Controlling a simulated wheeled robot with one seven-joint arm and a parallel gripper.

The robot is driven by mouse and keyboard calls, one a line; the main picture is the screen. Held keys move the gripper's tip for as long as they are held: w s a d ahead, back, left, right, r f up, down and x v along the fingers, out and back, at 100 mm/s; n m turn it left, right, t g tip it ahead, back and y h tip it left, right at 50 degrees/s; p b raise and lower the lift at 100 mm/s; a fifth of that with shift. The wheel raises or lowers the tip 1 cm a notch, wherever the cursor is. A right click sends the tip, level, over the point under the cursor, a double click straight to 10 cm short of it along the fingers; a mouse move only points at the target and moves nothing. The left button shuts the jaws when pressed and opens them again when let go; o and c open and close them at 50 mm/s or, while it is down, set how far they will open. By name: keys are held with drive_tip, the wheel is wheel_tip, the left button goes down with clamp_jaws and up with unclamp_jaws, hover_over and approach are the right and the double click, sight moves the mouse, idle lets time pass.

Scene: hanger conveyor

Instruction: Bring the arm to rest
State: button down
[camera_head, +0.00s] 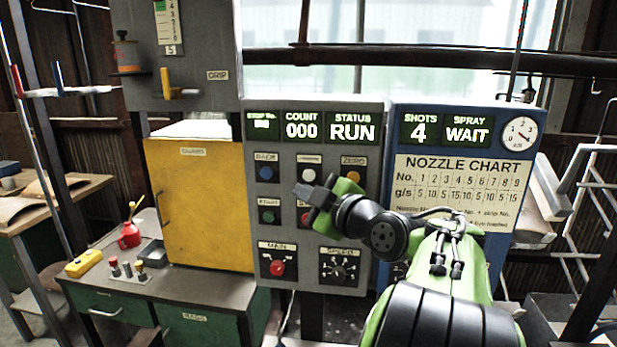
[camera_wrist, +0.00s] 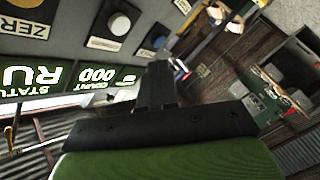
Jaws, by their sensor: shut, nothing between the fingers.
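My gripper (camera_head: 301,190) is at the end of my green and black arm, in front of the grey control panel (camera_head: 262,228). Its fingers point left in the head view and are shut with nothing between them. In the wrist view the closed fingers (camera_wrist: 158,85) stand up at the middle, with panel buttons beyond them. The gripper hides part of the middle rows of buttons. I cannot tell whether it touches the panel. The status display (camera_head: 352,127) reads RUN and the count display (camera_head: 301,126) reads 000.
A blue panel (camera_head: 480,232) with a nozzle chart stands behind my arm on the right; its displays read 4 and WAIT. A yellow guard door (camera_head: 200,205) is left of the grey panel. A green bench (camera_head: 190,295) holds a red oil can (camera_head: 130,234) and a yellow box (camera_head: 84,263).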

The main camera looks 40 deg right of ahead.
idle(0.3)
drive_tip(key=s+a+f+m+g+y, duration=0.1)
drive_tip(key=a+f+g, duration=0.3)
drive_tip(key=a, duration=0.6)
drive_tip(key=s+a+f+m+g+y, duration=0.15)
drive_tip(key=a+f, duration=0.35)
drive_tip(key=a, duration=0.5)
drive_tip(key=s+a+f+m+g, duration=0.2)
drive_tip(key=s+f+m+g, duration=0.1)
drive_tip(key=s, duration=0.4)
drive_tip(key=s+a+f+m+g+p, duration=0.1)
drive_tip(key=s+a+f+m+g, duration=0.2)
drive_tip(key=s+f, duration=0.3)
drive_tip(key=s, duration=0.2)
drive_tip(key=shift+s, duration=0.3)
drive_tip(key=shift+h, duration=0.25)
idle(2.5)
idle(0.9)
